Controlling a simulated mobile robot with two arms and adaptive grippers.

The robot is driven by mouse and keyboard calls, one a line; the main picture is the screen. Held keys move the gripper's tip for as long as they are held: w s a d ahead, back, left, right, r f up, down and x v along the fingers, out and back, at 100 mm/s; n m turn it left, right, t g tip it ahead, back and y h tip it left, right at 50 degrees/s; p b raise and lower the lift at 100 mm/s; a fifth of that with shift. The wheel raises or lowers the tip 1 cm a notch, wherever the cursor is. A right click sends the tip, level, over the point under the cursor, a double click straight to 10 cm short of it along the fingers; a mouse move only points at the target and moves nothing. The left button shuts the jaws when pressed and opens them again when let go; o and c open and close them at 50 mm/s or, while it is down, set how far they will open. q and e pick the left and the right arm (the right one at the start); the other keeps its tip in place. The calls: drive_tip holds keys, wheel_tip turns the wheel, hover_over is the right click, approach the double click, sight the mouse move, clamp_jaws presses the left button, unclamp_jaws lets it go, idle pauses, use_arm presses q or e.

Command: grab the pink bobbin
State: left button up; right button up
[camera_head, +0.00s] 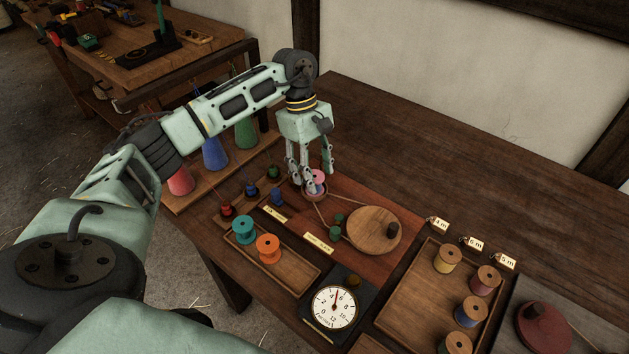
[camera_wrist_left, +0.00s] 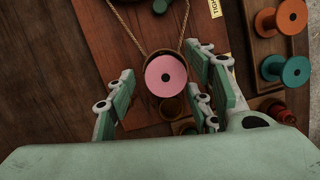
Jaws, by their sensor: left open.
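The pink bobbin (camera_head: 319,179) stands on the reddish panel of the bench, under my left gripper. In the left wrist view the pink bobbin (camera_wrist_left: 166,76) shows its round pink top with a dark centre hole, in a brown holder or on a brown base. My left gripper (camera_head: 310,178) points down over it with its fingers spread. In the left wrist view the left gripper (camera_wrist_left: 160,95) has fingers on both sides of the bobbin, with gaps between. Whether any finger touches it lower down is hidden. My right gripper is not in view.
A round wooden disc (camera_head: 372,229) with cord sits close to the bobbin. A tray with teal (camera_head: 245,229) and orange (camera_head: 268,248) bobbins, a dial gauge (camera_head: 333,307) and a tray of bobbins (camera_head: 411,290) stand nearer. The bench's far right is clear.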

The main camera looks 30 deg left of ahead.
use_arm(q)
drive_tip(key=c, duration=1.1)
drive_tip(key=shift+r, duration=0.1)
